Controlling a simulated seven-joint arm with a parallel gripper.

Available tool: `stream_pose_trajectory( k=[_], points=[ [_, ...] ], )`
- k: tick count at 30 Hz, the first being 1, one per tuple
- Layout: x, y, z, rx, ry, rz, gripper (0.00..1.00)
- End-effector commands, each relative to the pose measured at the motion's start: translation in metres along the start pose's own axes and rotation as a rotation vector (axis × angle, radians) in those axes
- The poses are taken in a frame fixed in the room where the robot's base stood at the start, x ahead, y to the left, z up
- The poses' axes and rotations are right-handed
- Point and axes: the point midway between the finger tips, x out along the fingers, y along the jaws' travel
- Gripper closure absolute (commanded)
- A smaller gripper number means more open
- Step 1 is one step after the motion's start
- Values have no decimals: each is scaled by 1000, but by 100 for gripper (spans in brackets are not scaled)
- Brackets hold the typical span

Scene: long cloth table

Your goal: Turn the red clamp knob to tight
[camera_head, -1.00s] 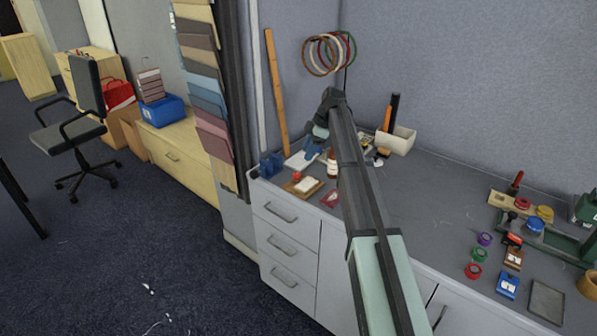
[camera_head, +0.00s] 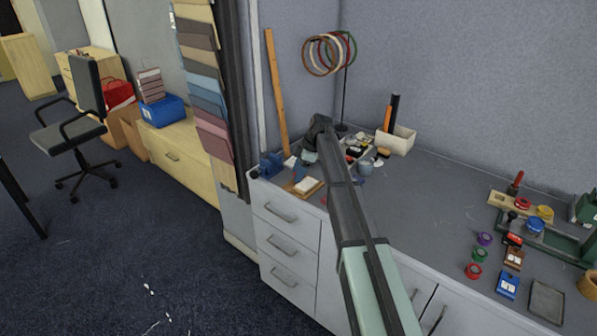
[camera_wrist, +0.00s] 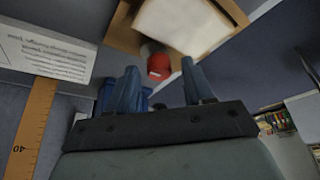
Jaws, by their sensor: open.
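The red knob (camera_wrist: 158,66) shows in the wrist view as a small red round piece at the edge of a wooden board with a white card (camera_wrist: 180,22). My gripper (camera_wrist: 163,76) is open, its two blue fingers apart, with the knob in the picture gap between their tips. It looks empty, and I cannot tell whether a finger touches the knob. In the head view my gripper (camera_head: 298,173) is low over the left end of the bench, beside the board (camera_head: 294,190). There my gripper and arm hide the knob. Its turned position cannot be read.
A blue device (camera_head: 269,165) stands at the bench's left corner, close to my gripper. A yellow ruler (camera_head: 277,95) leans on the wall behind.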

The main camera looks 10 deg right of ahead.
Motion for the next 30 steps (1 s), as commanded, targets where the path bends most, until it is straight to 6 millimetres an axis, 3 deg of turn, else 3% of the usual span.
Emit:
stream_pose_trajectory(
  k=[2,18,30],
  points=[
    [0,0,0,0,0,0,49],
    [0,0,0,0,0,-1,100],
    [0,-2,0,74,0,30,100]
  ],
)
